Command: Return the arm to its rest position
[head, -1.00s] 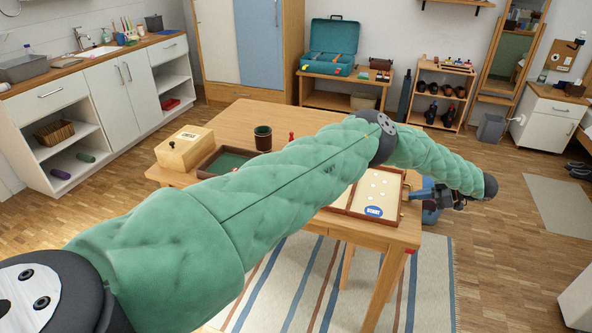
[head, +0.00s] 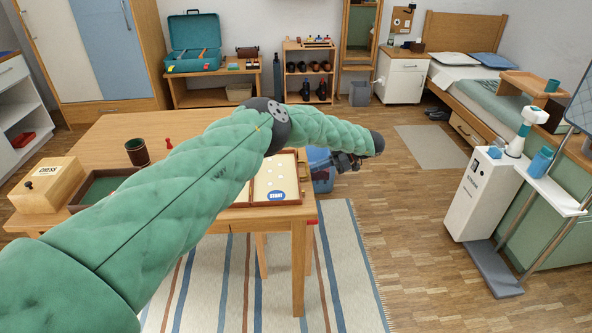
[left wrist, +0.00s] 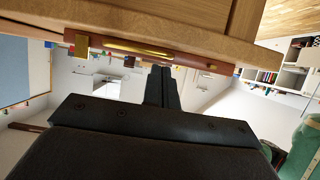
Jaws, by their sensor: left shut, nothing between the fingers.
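My left arm reaches across the table (head: 118,133) from the left in the head view. My left gripper (head: 350,163) is just past the table's right edge, beside a flat game box (head: 273,187) marked START. In the left wrist view the dark fingers (left wrist: 160,86) are together, with nothing between them. Above them in that view is the wooden table edge (left wrist: 215,42) with a reddish-brown strip and a brass handle (left wrist: 137,47). The fingers look apart from the handle. My right gripper is in neither view.
On the table are a wooden chess box (head: 47,184), a green-lined tray (head: 97,188), a dark cup (head: 137,152) and a red pawn (head: 169,144). A blue bin (head: 322,172) stands behind the gripper. The floor to the right, up to a white cart (head: 483,192), is largely clear.

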